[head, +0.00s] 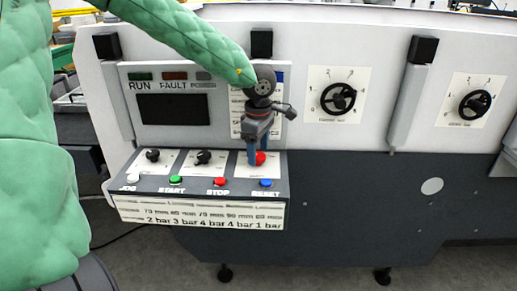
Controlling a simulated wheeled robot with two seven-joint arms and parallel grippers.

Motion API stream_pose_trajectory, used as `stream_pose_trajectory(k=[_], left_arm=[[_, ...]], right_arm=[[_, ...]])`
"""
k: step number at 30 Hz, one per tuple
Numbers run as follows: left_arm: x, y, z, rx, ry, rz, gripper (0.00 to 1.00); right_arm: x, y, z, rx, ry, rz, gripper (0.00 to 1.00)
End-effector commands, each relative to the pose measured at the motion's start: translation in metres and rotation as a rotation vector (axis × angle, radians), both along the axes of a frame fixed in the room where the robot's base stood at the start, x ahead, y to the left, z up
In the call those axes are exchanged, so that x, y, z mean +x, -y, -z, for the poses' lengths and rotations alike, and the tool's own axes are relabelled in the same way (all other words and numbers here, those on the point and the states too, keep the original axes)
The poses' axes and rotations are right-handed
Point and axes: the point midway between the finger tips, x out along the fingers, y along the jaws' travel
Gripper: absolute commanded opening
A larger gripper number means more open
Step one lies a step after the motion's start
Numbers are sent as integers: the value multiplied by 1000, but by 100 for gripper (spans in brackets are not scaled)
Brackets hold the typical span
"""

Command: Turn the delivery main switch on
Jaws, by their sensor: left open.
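A control box (208,215) sticks out from the machine's front. Its sloping top carries two black rotary knobs, one at the left (152,155) and one in the middle (204,157), and a red knob (261,158) on a white plate at the right. I cannot read which is the delivery main switch. My left gripper (256,160) points down over the right plate, its blue fingers open close to the red knob and partly covering it. Whether they touch it is unclear. My right gripper is not in view.
White, green, red and blue buttons (220,182) line the box's front edge. A dark screen (174,109) under RUN and FAULT lamps is behind. Two dial handwheels, one nearer (338,98) and one farther right (474,104), are on the white panel. Floor shows below.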

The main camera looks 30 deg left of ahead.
Motion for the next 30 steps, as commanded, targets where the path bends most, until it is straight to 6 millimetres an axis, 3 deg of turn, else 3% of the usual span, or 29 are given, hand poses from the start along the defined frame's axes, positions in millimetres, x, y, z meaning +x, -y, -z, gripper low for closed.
stream_pose_trajectory(k=[12, 19, 30], left_arm=[[0, 0, 8, 0, -1, -1, 63], [0, 0, 8, 0, -1, -1, 20], [0, 0, 11, -2, 0, 44, 19]], right_arm=[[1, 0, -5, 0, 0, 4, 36], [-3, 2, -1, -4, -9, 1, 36], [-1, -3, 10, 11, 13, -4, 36]])
